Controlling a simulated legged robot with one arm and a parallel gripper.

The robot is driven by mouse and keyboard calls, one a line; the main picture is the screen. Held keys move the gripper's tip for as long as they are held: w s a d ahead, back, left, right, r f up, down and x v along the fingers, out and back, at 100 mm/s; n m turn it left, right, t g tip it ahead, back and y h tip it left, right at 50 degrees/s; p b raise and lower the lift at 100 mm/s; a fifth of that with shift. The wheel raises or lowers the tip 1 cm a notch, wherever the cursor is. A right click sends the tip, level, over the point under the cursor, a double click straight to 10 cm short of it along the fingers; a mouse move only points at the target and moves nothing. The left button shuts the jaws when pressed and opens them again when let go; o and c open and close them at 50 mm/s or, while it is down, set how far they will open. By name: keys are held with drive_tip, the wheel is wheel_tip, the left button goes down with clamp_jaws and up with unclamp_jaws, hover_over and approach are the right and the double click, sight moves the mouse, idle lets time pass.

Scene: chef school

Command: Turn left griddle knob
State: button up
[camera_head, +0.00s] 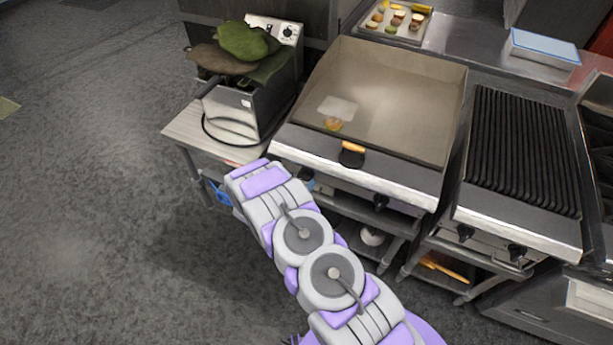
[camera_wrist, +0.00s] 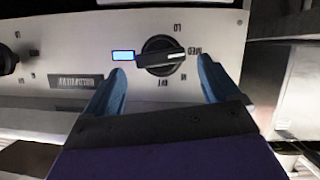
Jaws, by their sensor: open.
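The griddle (camera_head: 400,100) stands in the middle of the head view, with its knobs on the front panel. In the wrist view a black round knob (camera_wrist: 165,55) sits on the pale panel (camera_wrist: 60,30), near the panel's right end. Its bar lies nearly level in the picture, with a white mark toward the right. The panel lettering looks upside down there. My gripper (camera_wrist: 160,68) is open, its two blue fingers on either side of this knob. I cannot tell whether they touch it.
Another griddle knob (camera_head: 380,202) shows right of my arm. A scraper (camera_head: 352,154) lies at the griddle's front edge. A fryer (camera_head: 240,105) with green and brown cloths on it stands left, a ribbed grill (camera_head: 520,150) right.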

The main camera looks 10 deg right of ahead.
sight(303, 177)
drive_tip(key=x, duration=0.5)
drive_tip(key=shift+w+a+f+b, duration=0.1)
drive_tip(key=shift+a+f+b, duration=0.1)
drive_tip(key=shift+b, duration=0.2)
drive_tip(key=shift+w+d, duration=0.3)
drive_tip(key=shift+d, duration=0.05)
drive_tip(key=c, duration=1)
drive_tip(key=shift+o, duration=0.2)
